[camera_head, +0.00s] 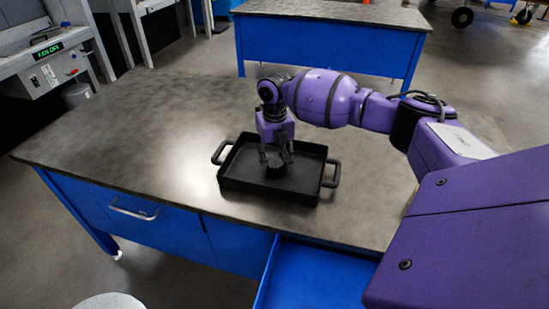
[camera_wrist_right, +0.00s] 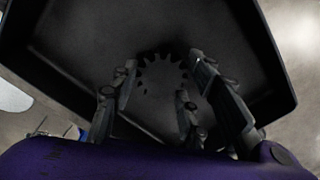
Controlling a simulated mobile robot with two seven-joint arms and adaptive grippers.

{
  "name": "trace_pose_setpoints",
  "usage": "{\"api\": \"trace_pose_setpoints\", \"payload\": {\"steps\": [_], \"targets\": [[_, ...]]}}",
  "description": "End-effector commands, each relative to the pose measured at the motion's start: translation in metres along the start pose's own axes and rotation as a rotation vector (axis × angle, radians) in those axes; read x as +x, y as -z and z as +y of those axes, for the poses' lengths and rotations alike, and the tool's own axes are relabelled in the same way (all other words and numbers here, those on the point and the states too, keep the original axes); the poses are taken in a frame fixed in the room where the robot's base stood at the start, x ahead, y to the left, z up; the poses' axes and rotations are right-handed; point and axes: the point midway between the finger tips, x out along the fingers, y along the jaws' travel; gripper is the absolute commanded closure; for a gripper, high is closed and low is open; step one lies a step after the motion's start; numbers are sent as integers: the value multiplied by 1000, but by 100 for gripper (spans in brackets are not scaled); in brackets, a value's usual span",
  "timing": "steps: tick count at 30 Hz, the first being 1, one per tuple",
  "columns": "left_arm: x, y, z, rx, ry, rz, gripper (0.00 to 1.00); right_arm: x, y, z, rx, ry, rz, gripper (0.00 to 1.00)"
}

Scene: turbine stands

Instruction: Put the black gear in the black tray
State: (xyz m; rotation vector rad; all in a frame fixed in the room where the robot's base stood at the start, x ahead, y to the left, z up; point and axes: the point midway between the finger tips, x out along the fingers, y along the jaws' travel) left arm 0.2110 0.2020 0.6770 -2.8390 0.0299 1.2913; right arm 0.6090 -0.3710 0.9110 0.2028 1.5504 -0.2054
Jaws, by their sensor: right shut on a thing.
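The black tray (camera_head: 241,187) is a rectangular pan with two side handles on the workbench. Its walls also show in the right wrist view (camera_wrist_right: 262,50). My right gripper (camera_head: 276,160) points down inside the tray. In the right wrist view, the black toothed gear (camera_wrist_right: 162,64) sits between the fingers of my right gripper (camera_wrist_right: 163,82), shut on it, over the tray's floor. Dark on dark, I cannot tell whether the gear touches the floor. In the head view the gear is hard to make out. My left gripper is not in view.
The grey-topped blue workbench (camera_head: 130,140) has wide free room left of the tray. A blue drawer (camera_head: 310,272) stands open at the front, below the bench top. Another blue bench (camera_head: 330,40) stands behind. A machine with a lit display (camera_head: 46,52) is at the left.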

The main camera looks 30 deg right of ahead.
Motion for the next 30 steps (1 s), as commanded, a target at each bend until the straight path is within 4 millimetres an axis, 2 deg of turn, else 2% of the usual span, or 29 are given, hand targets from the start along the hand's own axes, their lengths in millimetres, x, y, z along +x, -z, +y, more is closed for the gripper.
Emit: {"api": "trace_pose_setpoints", "payload": {"steps": [9,10,15,21,23,30], "targets": [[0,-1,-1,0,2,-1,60,0,-1,0,0,-1,-2,100],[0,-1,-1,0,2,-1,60,0,-1,0,0,-1,-2,56],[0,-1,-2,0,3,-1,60,0,0,0,0,-1,-1,36],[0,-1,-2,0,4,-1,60,1,0,0,0,0,0,36],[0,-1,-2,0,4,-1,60,2,0,0,0,1,1,30],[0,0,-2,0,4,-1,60,1,0,0,0,0,1,30]]}}
